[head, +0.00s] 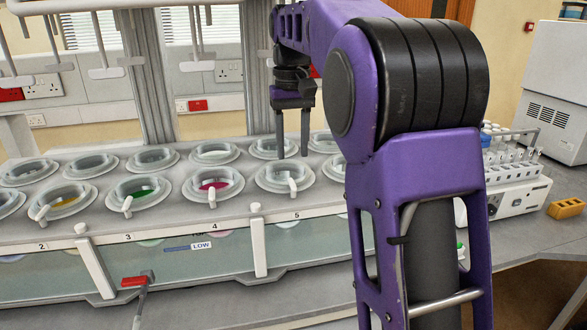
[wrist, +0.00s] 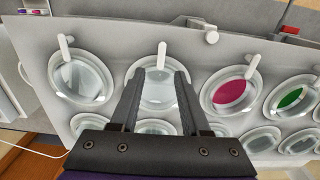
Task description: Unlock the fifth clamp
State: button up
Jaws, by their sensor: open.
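The fifth vessel (head: 268,182), behind the number 5 on the front ledge, has a clear round lid ring. Its clamp is a small white lever (head: 293,187) on the front of the ring, pointing toward the front edge. In the wrist view the lever (wrist: 162,55) stands at the ring's upper edge, beyond my fingertips. My gripper (head: 292,152) points down with two dark fingers, open and empty, above and just behind the fifth vessel. In the wrist view my gripper (wrist: 160,76) spans the fifth ring. I cannot tell its exact height, and no contact with the lever shows.
The fourth vessel (wrist: 229,94) with magenta content and the third (wrist: 291,98) with green content have similar levers. A back row of vessels (head: 214,152) lies close behind. White paddles (head: 106,73) hang at upper left. A sampler (head: 518,185) stands at right.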

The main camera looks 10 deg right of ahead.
aim_at(292, 182)
notch_tip(292, 182, down, 7)
jog(key=shift+f, duration=0.2)
dwell(0.3)
jog(key=shift+c, duration=0.2)
grip_shut()
